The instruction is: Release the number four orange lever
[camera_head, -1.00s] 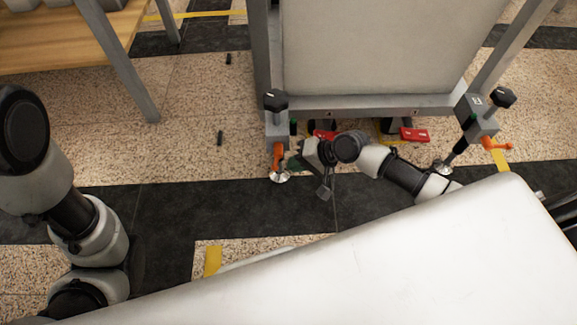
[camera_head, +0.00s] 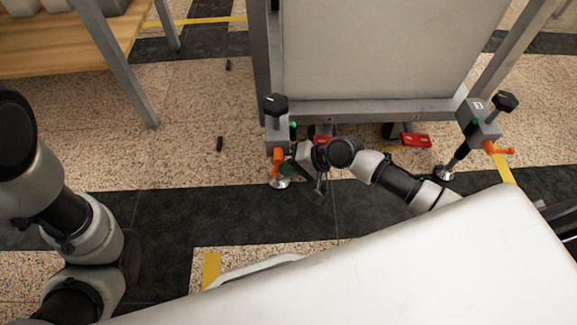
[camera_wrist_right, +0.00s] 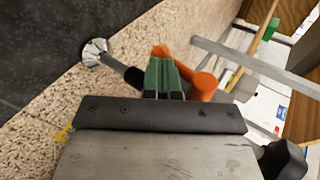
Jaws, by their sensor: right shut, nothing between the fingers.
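An orange lever (camera_head: 277,168) hangs on the left clamp post of the grey frame, above a round metal foot (camera_head: 280,183). My right gripper (camera_head: 286,170) is just to the right of this lever. In the right wrist view its green fingers (camera_wrist_right: 163,78) are shut and empty. The orange lever (camera_wrist_right: 202,86) shows there right behind and beside the fingertips; I cannot tell whether they touch. A second orange lever (camera_head: 498,149) sticks out to the right on the right post. No number four is readable. My left gripper is out of view.
Black knobs (camera_head: 275,104) top the posts. A red pedal-like part (camera_head: 415,140) lies under the frame's lower bar (camera_head: 370,108). A wooden table (camera_head: 50,45) stands at the upper left. Small dark pieces (camera_head: 219,144) lie on the otherwise open floor to the left.

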